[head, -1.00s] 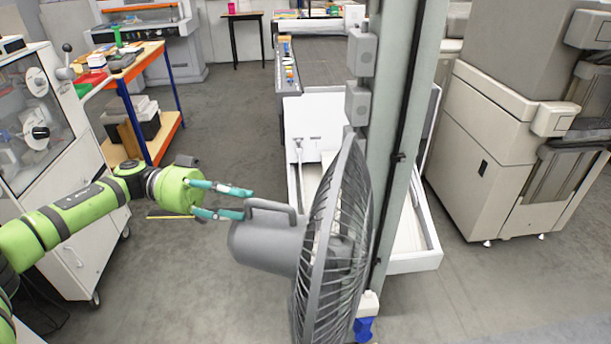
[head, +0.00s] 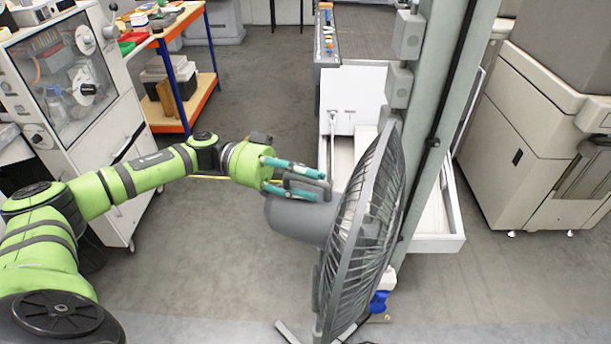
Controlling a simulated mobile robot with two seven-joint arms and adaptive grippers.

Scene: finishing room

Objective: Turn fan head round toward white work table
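The grey fan head (head: 368,235) stands in the centre of the head view, its round cage seen nearly edge-on and facing right. Its motor housing (head: 297,220) points left and carries a grey loop handle (head: 306,186) on top. My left gripper (head: 316,184) is at this handle, its two teal fingers apart, one on the far side and one on the near side of the handle. I cannot tell whether the fingers touch it. My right gripper is out of view. I cannot make out a white work table with certainty.
A grey-green post (head: 447,120) with switch boxes stands right behind the fan. A white tray-like machine (head: 440,243) is behind it. A glass-fronted cabinet (head: 75,90) and an orange-blue shelf trolley (head: 190,117) stand left. Open floor lies between them and the fan.

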